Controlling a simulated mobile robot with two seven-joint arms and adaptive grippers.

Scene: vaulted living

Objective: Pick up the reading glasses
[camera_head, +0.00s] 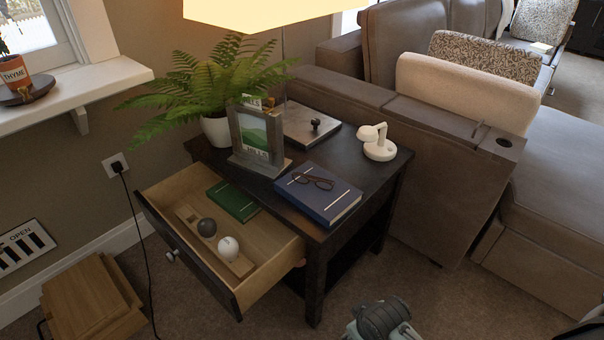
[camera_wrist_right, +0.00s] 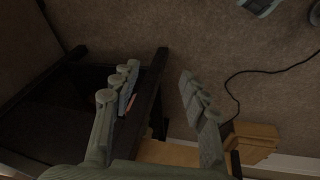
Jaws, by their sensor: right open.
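The reading glasses (camera_head: 313,181) have dark frames and lie on top of a blue book (camera_head: 330,204) on the dark side table (camera_head: 370,187) in the head view. The wrist view does not show them. My right gripper (camera_wrist_right: 158,88) is open and empty in the right wrist view, its fingers wide apart over the floor beside the table's dark legs. In the head view, a grey-green part of my right arm shows at the bottom edge, low in front of the table and apart from the glasses. My left gripper is not in view.
The open drawer (camera_head: 284,258) juts out, holding a green book (camera_head: 234,201). A sofa (camera_head: 440,185) stands right of the table.

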